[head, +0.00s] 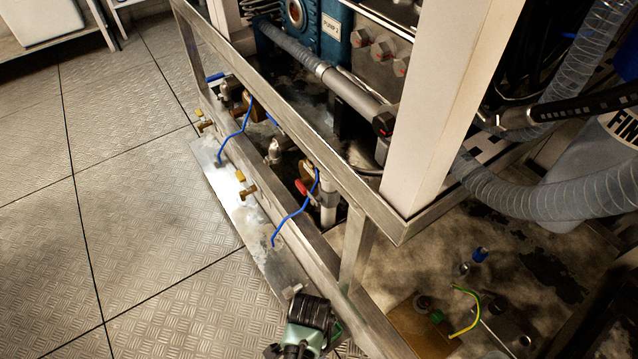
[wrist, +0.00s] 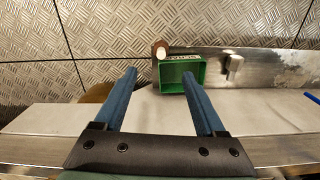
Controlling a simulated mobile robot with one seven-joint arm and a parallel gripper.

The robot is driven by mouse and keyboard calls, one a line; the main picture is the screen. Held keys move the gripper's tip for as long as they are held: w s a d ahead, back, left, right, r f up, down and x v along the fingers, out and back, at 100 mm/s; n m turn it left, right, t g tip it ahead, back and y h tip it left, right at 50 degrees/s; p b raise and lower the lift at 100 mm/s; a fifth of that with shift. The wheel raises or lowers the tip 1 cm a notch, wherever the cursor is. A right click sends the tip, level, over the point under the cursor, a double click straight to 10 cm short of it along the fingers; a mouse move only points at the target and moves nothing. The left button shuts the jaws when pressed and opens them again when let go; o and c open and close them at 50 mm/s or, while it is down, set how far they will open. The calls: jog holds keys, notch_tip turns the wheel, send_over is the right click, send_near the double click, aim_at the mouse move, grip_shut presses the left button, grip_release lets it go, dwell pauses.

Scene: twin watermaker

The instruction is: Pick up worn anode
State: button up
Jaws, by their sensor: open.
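A small brown, cylindrical piece with a pale end (wrist: 160,51) shows in the wrist view, at the upper left corner of a green open box (wrist: 206,75). It looks like the worn anode, but it is too small to be sure. I cannot tell whether it rests on the box rim or beside it. My gripper (wrist: 159,73) is open, its two blue fingers spread and nothing between them. The right fingertip overlaps the box in the picture; the anode-like piece shows beyond the fingertips. In the head view only my dark and green wrist shows at the bottom; the fingers are hidden.
A steel frame rail (head: 295,140) and a pale post (head: 455,110) stand close to my arm. A grey hose (head: 560,195) is at right. The tread-plate floor (head: 140,200) at left is clear.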

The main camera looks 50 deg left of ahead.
notch_tip(320, 180, down, 7)
jog(key=b, duration=0.4)
jog(key=shift+s+r, duration=0.1)
jog(key=shift+s, duration=0.05)
jog(key=f+b, duration=0.4)
jog(key=f, duration=0.1)
jog(key=shift+w+a+f+b, duration=0.15)
jog(key=shift+w+b, duration=0.05)
jog(key=shift+b, duration=0.2)
grip_shut()
